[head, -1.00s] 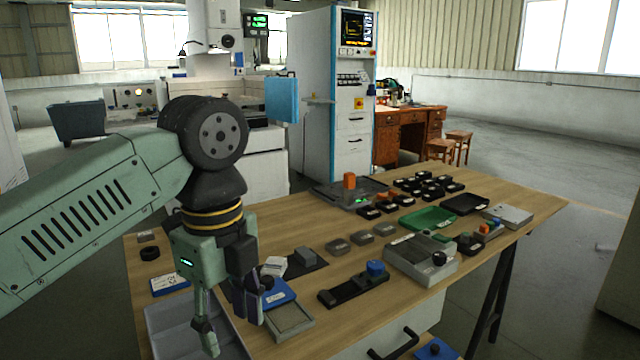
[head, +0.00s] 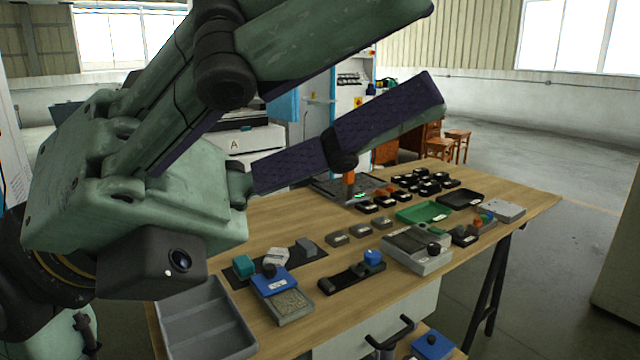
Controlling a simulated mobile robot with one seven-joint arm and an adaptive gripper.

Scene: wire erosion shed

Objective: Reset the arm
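My gripper (head: 435,52) is raised close in front of the head camera and fills much of the left and upper picture. Its two long green fingers with dark purple pads point right and stand wide apart. Nothing is between them. The gripper's palm and a small dark camera block (head: 152,263) show at left. The wooden table (head: 335,273) lies below and behind the gripper. The gripper hides the table's far left part and much of the machine behind.
On the table are a grey divided tray (head: 207,332), a teal block (head: 243,266), a blue-lidded box (head: 272,282), a black fixture with a blue knob (head: 350,277), a green tray (head: 422,213) and several small dark blocks. Open floor (head: 556,270) lies right of the table.

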